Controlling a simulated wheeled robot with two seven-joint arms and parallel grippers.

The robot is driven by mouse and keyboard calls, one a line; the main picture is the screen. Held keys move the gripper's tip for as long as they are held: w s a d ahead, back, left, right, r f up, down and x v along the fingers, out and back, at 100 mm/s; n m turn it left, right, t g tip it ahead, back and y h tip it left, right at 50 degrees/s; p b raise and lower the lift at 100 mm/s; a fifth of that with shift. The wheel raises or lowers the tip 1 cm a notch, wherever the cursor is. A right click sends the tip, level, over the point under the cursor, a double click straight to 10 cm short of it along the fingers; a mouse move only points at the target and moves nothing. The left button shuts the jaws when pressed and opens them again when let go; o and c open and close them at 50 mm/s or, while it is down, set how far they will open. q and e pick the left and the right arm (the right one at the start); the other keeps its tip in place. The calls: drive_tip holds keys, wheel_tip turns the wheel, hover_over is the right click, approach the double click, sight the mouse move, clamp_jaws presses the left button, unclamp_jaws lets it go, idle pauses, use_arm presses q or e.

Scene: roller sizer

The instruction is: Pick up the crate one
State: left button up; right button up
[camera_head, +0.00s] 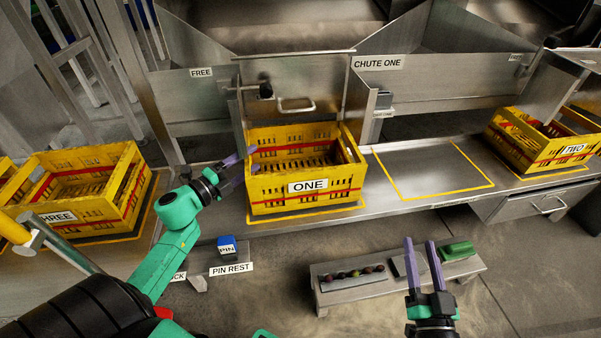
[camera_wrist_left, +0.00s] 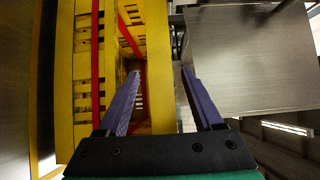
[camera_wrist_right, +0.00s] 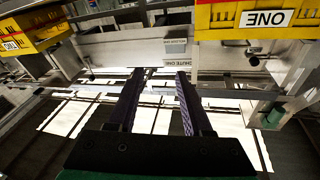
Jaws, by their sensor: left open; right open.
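Crate one (camera_head: 305,203) is a yellow crate with red bands and a ONE label. It sits upright on the metal bench in front of the chute, and looks empty. My left gripper (camera_head: 241,154) is open at the crate's upper left side. In the left wrist view, one finger overlaps the yellow crate wall (camera_wrist_left: 66,110) and the other is to its right; I cannot tell whether they touch it. My right gripper (camera_head: 420,241) is open and empty, low at the right, apart from the crate. Crate one also shows in the right wrist view (camera_wrist_right: 245,17).
Crate three (camera_head: 95,213) stands left and crate two (camera_head: 540,160) right. An empty yellow-outlined spot (camera_head: 430,172) lies right of crate one. A low stand (camera_head: 345,284) with small dark balls and a green item (camera_head: 457,251) is near my right gripper. A blue block (camera_head: 227,245) sits on the pin rest.

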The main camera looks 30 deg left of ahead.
use_arm(q)
drive_tip(key=b+x, duration=0.1)
drive_tip(key=x, duration=0.2)
drive_tip(key=shift+w+r, duration=0.1)
drive_tip(key=shift+w, duration=0.15)
clamp_jaws()
use_arm(e)
wheel_tip(320, 180, up, 16)
drive_tip(key=w+d+n+t+y, duration=0.1)
drive_tip(key=t, duration=0.4)
drive_tip(key=shift+w+d+f+y, duration=0.25)
drive_tip(key=shift+w+d+y, duration=0.05)
drive_tip(key=shift+w+d, duration=0.1)
drive_tip(key=shift+a, duration=0.1)
